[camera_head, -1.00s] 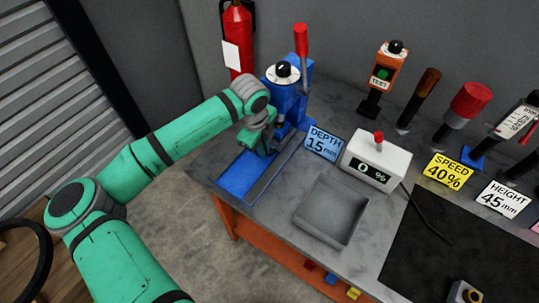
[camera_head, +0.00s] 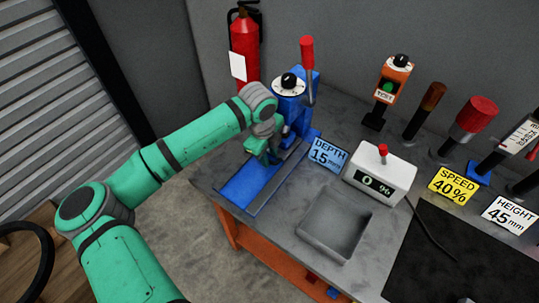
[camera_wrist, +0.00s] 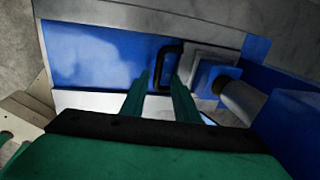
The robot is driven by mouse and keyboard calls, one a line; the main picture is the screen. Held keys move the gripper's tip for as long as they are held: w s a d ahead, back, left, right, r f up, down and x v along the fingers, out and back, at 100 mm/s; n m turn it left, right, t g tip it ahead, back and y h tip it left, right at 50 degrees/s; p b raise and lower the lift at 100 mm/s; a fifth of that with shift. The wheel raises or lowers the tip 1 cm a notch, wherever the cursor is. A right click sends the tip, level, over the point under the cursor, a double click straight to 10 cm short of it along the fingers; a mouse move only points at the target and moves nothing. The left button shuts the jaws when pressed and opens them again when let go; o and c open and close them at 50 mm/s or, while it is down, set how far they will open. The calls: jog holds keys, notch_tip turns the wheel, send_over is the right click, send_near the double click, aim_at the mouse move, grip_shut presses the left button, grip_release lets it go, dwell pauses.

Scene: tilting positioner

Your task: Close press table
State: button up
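The blue press (camera_head: 296,100) stands at the back left of the bench, with a dial on top and a red-handled lever. A flat blue bed (camera_head: 238,187), edged with grey strips, reaches forward from it; the bed also shows in the wrist view (camera_wrist: 95,55). A black loop handle (camera_wrist: 170,50) stands over the bed beside a grey and blue block (camera_wrist: 213,72), perhaps the press table. My gripper (camera_wrist: 161,76) is at the handle, its fingers apart with part of the handle between them. I cannot tell whether they touch it. In the head view my wrist hides the handle.
A blue "DEPTH 15 mm" card (camera_head: 327,154) and a white box reading 0 % (camera_head: 380,178) stand right of the press. An empty grey tray (camera_head: 335,222) lies in front. A fire extinguisher (camera_head: 244,45) is behind. Several tools line the back right.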

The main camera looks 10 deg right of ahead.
notch_tip(320, 180, up, 10)
jog(key=s+a, duration=0.1)
jog(key=shift+a+r, duration=0.15)
jog(key=shift+r, duration=0.1)
dwell(0.6)
